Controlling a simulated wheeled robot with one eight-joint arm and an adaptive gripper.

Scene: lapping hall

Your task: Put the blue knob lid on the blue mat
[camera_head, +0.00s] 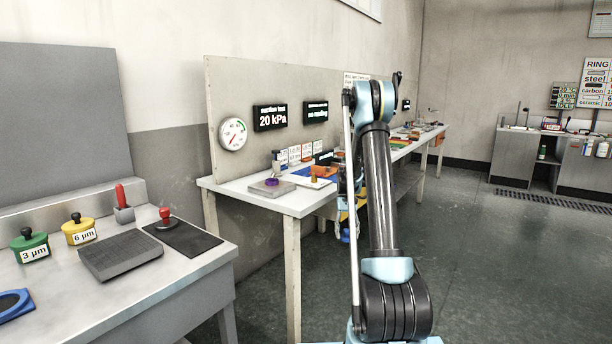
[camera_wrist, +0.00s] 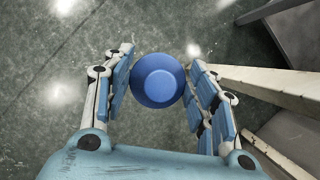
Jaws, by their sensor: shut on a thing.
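In the wrist view my gripper (camera_wrist: 160,62) is shut on the blue knob lid (camera_wrist: 157,88), a round blue piece with a paler disc in its middle. It is held between the two fingers, with the grey floor below it. In the head view my gripper (camera_head: 349,222) hangs beside the middle table, partly hidden behind my arm. A flat blue piece (camera_head: 22,311) with a dark round area lies at the lower left edge of the head view, cut off by the frame. I cannot tell whether it is the blue mat.
The left bench (camera_head: 110,300) holds a green 3 µm jar (camera_head: 30,247), a yellow 6 µm jar (camera_head: 79,230), a grey plate (camera_head: 120,255) and a black mat (camera_head: 195,240). The middle table (camera_head: 230,192) bears small items. A pale table leg (camera_wrist: 270,82) stands close to my gripper.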

